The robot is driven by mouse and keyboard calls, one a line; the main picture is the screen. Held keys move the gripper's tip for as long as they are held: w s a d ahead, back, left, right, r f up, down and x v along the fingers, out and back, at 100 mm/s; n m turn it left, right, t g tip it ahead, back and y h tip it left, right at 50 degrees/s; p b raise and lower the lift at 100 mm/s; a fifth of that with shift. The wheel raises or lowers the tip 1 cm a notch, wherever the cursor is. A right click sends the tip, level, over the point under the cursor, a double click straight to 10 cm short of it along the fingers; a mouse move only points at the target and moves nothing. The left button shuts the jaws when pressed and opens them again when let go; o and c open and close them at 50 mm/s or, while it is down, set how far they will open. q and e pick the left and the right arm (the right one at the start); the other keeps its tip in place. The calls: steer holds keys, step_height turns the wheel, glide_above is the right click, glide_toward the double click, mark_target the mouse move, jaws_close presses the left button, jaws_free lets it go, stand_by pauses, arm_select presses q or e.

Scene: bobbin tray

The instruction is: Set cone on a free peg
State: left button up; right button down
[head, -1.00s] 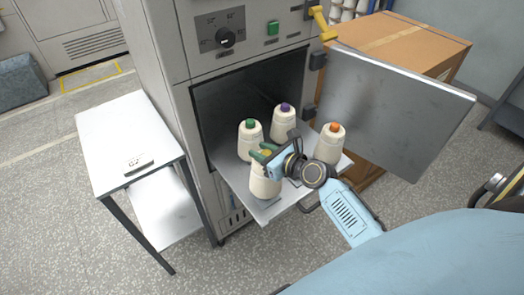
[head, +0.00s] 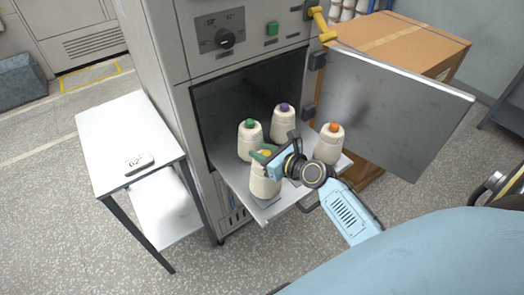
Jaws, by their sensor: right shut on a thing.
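My right gripper (head: 262,156) is at the top of the front cone (head: 264,184), a cream yarn cone with a yellow tip, and is shut on it. This cone stands upright at the front left of the pulled-out tray (head: 270,212); whether its base touches the tray or a peg is hidden. A green-tipped cone (head: 250,143), a purple-tipped cone (head: 283,124) and an orange-tipped cone (head: 329,146) stand on the tray around it. The pegs are not visible. My left gripper is not in view.
The tray juts from the open cabinet (head: 215,60), whose metal door (head: 395,110) stands open at the right. A cardboard box (head: 420,45) is behind the door.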

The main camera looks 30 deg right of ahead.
steer(key=shift+r+p, duration=0.1)
steer(key=shift+p, duration=0.2)
steer(key=shift+f, duration=0.3)
steer(key=shift+f+b, duration=1)
steer(key=shift+f, duration=0.2)
stand_by(0.6)
steer(key=shift+f+b, duration=0.6)
steer(key=shift+f, duration=0.4)
steer(key=c, duration=1)
jaws_free()
steer(key=shift+s+f, duration=0.1)
